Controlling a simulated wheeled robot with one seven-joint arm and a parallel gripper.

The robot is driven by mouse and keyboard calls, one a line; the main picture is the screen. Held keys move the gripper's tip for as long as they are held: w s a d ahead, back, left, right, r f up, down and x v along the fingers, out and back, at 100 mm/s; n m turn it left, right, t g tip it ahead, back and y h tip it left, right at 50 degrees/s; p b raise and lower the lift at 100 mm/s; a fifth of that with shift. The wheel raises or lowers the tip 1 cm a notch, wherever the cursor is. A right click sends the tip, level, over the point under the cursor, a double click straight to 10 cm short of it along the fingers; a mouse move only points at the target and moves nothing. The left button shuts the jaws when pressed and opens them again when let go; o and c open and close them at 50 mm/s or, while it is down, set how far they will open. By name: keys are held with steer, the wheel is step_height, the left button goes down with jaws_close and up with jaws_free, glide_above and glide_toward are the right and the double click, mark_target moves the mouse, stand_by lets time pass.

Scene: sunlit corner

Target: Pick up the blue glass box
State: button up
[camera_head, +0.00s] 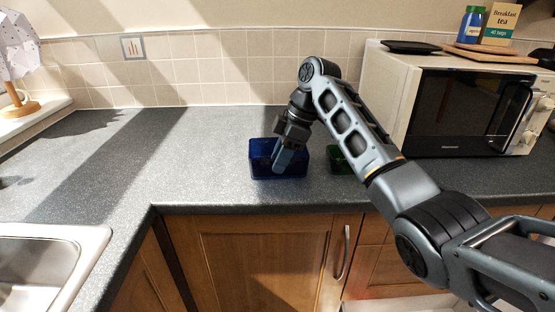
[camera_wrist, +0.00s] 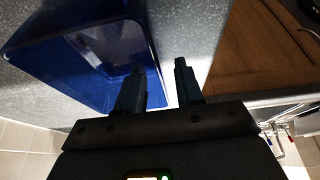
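The blue glass box (camera_head: 262,172) sits on the grey worktop, near its front edge, in the head view. In the wrist view the blue box (camera_wrist: 85,55) fills the upper left. My gripper (camera_head: 283,165) reaches down at the box, with a finger overlapping it in the head view. In the wrist view my gripper (camera_wrist: 158,85) is open. One finger overlaps the box and the other is outside it, over the worktop. The box's edge shows between the fingers. Whether either finger touches the glass cannot be told.
A green box (camera_head: 338,160) stands just right, partly hidden by my arm. A microwave (camera_head: 465,110) stands farther right, with a board (camera_head: 490,54), a blue jar (camera_head: 471,25) and a tea box (camera_head: 502,24) on top. A sink (camera_head: 45,262) lies at front left. The left worktop is clear.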

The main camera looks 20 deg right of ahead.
steer(key=shift+x, duration=1.15)
jaws_close()
